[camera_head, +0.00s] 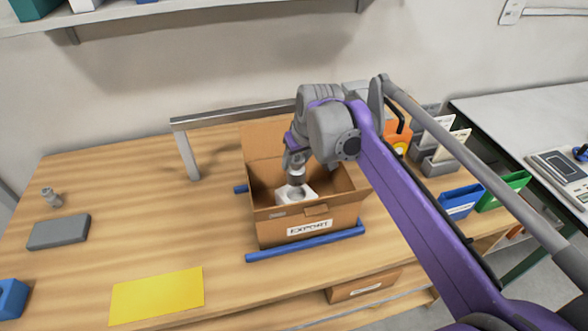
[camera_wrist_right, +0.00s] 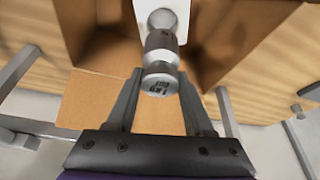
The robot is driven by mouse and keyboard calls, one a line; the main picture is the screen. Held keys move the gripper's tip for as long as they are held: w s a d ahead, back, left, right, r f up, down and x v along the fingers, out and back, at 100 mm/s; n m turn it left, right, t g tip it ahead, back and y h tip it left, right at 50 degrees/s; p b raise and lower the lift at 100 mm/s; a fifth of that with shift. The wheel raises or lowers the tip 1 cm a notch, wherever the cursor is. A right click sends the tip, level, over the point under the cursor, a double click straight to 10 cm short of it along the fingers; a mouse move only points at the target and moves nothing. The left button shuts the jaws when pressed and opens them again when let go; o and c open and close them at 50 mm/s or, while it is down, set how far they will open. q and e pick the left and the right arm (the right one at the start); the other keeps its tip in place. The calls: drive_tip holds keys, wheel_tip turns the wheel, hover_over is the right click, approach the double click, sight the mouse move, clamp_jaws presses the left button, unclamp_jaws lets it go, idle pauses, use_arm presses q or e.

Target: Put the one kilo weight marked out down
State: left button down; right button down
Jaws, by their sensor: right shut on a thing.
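My right gripper (camera_head: 296,160) reaches down into the open cardboard box marked EXPORT (camera_head: 275,234). It is shut on a grey metal weight (camera_head: 296,179). In the right wrist view the weight (camera_wrist_right: 160,60) sits between the two fingers (camera_wrist_right: 158,100), and its end face reads 1 KG OUT. The weight is over a white block with a round recess (camera_head: 292,197) inside the box; the block also shows in the right wrist view (camera_wrist_right: 178,8). I cannot tell whether the weight touches the block. My left gripper is not in view.
A small metal weight (camera_head: 50,197), a grey slab (camera_head: 60,232) and a yellow sheet (camera_head: 157,295) lie on the wooden table (camera_head: 130,190). Blue rails (camera_head: 305,243) flank the box. A metal frame (camera_head: 225,117) stands behind it. Blue (camera_head: 460,203) and green bins (camera_head: 503,190) are at right.

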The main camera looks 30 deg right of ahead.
sight(296, 180)
wheel_tip(296, 180, down, 3)
drive_tip(key=shift+s+r, duration=0.1)
drive_tip(key=shift+r, duration=0.1)
drive_tip(key=shift+f, duration=2.3)
drive_tip(key=shift+f+b, duration=0.3)
drive_tip(key=shift+b, duration=0.1)
drive_tip(key=shift+c, duration=1.4)
unclamp_jaws()
drive_tip(key=shift+r, duration=0.25)
drive_tip(key=p+v, duration=0.1)
drive_tip(key=v, duration=1.1)
drive_tip(key=shift+r, duration=0.1)
